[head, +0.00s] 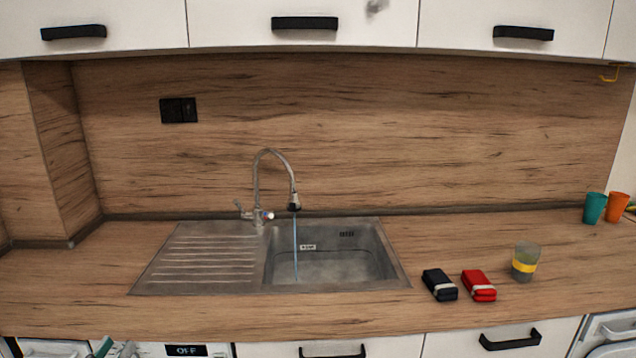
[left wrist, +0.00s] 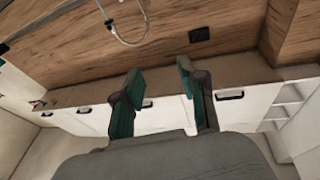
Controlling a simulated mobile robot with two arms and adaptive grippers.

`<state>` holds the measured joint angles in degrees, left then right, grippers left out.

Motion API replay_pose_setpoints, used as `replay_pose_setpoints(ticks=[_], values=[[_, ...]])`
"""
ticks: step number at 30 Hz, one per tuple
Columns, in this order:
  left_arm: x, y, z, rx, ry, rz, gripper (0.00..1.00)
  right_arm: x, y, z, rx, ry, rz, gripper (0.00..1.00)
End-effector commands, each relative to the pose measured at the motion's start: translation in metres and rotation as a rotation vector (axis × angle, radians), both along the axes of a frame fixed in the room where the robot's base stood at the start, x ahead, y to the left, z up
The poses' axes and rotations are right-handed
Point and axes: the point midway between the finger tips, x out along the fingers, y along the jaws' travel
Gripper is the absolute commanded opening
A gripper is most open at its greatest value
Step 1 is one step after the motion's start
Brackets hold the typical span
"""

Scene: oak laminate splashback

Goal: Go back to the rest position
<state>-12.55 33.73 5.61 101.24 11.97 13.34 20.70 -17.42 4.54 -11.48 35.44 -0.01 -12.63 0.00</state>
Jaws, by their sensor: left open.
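My left gripper (head: 115,349) only just shows at the bottom left edge of the head view, low in front of the counter. In the left wrist view its two teal-padded fingers (left wrist: 160,97) stand apart with nothing between them, so it is open and empty. The cabinet fronts and the counter show beyond the fingers. My right gripper is not in view.
A steel sink (head: 405,283) has a tap (head: 257,190) with a thin stream running.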

Motion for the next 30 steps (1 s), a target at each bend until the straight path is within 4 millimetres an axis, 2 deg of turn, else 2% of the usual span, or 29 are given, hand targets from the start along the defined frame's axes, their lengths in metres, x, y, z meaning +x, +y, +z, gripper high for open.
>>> replay_pose_setpoints(ticks=[7, 10, 14, 17, 20, 21, 23, 24, 27, 29, 30], values=[[-0.001, 0.009, -0.056, 0.003, 0.112, 0.049, 0.41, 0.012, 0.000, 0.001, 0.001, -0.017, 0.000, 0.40], [-0.004, 0.013, -0.089, 0.006, 0.179, 0.075, 0.41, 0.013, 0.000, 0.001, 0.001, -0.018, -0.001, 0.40], [-0.013, 0.016, -0.141, 0.012, 0.286, 0.109, 0.41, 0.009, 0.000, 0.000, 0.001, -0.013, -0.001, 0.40], [-0.028, 0.016, -0.194, 0.020, 0.397, 0.138, 0.41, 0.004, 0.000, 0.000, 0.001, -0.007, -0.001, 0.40], [-0.053, 0.011, -0.261, 0.031, 0.544, 0.166, 0.41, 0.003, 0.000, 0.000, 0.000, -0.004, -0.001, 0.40], [-0.066, 0.008, -0.288, 0.039, 0.607, 0.173, 0.41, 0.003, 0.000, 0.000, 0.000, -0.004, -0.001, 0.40], [-0.089, 0.001, -0.329, 0.051, 0.703, 0.181, 0.41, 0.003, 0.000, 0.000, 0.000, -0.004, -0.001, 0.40], [-0.106, -0.005, -0.355, 0.058, 0.768, 0.184, 0.41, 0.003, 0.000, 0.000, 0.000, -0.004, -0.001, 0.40], [-0.152, -0.023, -0.414, 0.084, 0.925, 0.180, 0.41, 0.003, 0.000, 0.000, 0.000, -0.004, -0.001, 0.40], [-0.183, -0.036, -0.446, 0.099, 1.019, 0.171, 0.41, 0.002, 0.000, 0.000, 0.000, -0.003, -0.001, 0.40], [-0.204, -0.045, -0.466, 0.109, 1.081, 0.162, 0.41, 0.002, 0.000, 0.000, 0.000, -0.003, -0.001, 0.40]])
